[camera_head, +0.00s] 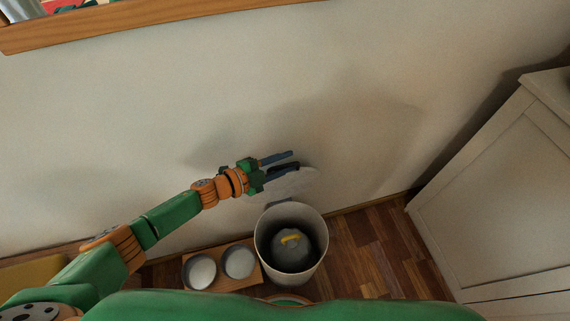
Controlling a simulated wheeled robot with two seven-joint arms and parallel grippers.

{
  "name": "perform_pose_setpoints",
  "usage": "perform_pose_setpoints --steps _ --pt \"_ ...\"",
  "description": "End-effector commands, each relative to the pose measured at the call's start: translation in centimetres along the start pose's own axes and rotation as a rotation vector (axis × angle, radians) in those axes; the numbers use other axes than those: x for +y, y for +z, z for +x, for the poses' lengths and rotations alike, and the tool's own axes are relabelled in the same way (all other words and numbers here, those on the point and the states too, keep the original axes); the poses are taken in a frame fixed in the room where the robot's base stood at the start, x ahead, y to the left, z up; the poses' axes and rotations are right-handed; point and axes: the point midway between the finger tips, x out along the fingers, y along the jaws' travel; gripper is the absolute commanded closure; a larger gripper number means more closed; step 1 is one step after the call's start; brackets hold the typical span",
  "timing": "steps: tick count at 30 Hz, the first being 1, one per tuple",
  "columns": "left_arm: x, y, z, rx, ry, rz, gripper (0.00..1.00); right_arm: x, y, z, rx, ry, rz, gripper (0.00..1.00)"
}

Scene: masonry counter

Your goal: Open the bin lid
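The bin (263,237) is a round white container on the floor against the wall, with its mouth open to view. Its pale lid (297,184) stands raised at the back of the rim, near the wall. Inside the bin is a grey rounded object with a yellow handle (291,239). My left gripper (292,161) is above the back of the bin, its two dark fingers spread apart with nothing between them. The lower finger overlaps the lid in the picture; I cannot tell whether they touch. My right gripper is not in view.
Two round whitish containers (201,271) sit on a small wooden board (221,284) left of the bin. A white cabinet (500,190) stands at the right. Wooden floor (375,255) is clear between bin and cabinet. A wood-framed edge (130,22) runs along the top left.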

Motion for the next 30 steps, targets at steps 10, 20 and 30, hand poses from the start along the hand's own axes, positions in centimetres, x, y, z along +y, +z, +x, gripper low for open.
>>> perform_pose_setpoints --steps 10,20,30 --pt "0.1 -0.1 -0.4 0.001 0.003 -0.001 0.55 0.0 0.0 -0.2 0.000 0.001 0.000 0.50" --pt "0.0 0.2 -6.5 -0.003 0.003 -0.003 0.55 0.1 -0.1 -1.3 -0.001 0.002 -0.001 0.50" --pt "0.0 0.2 -7.1 0.000 0.002 -0.002 0.55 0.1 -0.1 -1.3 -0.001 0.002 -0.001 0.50"
